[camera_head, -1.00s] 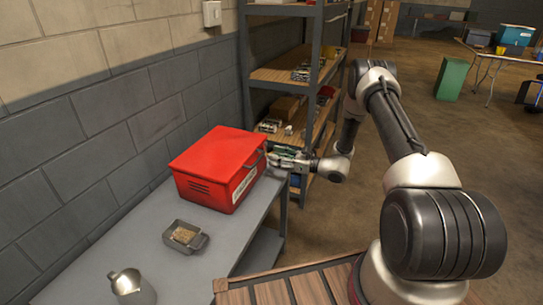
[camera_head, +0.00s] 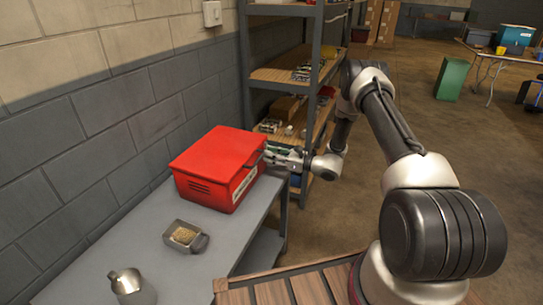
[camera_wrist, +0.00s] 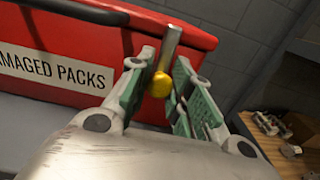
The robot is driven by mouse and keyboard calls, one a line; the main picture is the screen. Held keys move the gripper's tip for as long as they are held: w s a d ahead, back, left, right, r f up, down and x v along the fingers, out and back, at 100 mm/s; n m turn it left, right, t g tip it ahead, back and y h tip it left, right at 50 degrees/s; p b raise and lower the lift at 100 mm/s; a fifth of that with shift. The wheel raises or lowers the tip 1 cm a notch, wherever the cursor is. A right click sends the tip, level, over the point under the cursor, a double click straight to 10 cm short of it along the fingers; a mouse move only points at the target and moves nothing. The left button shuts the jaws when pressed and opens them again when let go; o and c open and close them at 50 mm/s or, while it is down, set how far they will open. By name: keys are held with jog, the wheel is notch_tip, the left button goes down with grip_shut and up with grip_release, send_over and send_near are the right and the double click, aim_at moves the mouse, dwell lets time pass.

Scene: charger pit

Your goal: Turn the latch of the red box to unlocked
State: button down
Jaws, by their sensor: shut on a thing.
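The red box (camera_head: 218,168) stands closed on the grey bench in the head view. In the wrist view its front (camera_wrist: 90,48) carries a white label reading "DAMAGED PACKS". The latch (camera_wrist: 168,58) on that front is a metal bar with a yellow knob at its lower end. The bar points upward and leans slightly right. My gripper (camera_head: 270,155) is at the box's right side; in the wrist view its green-padded fingers (camera_wrist: 160,95) are on both sides of the latch, around the yellow knob. Exact finger contact is hard to see.
A metal tray with grainy contents (camera_head: 186,236) and a metal jug (camera_head: 130,285) stand on the grey bench (camera_head: 200,275). A shelving rack (camera_head: 285,75) with parts stands close behind my gripper. A block wall (camera_head: 90,130) runs along the left.

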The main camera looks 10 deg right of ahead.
jog(key=shift+m, duration=0.3)
jog(key=m, duration=0.3)
jog(key=shift+m, duration=0.3)
jog(key=m, duration=0.4)
jog(key=shift+w+d+m, duration=0.1)
jog(key=shift+m, duration=0.2)
jog(key=m, duration=0.4)
jog(key=shift+f+m, duration=0.1)
jog(key=shift+m, duration=0.2)
jog(key=m, duration=0.4)
jog(key=shift+m, duration=0.3)
jog(key=c, duration=1.3)
grip_release()
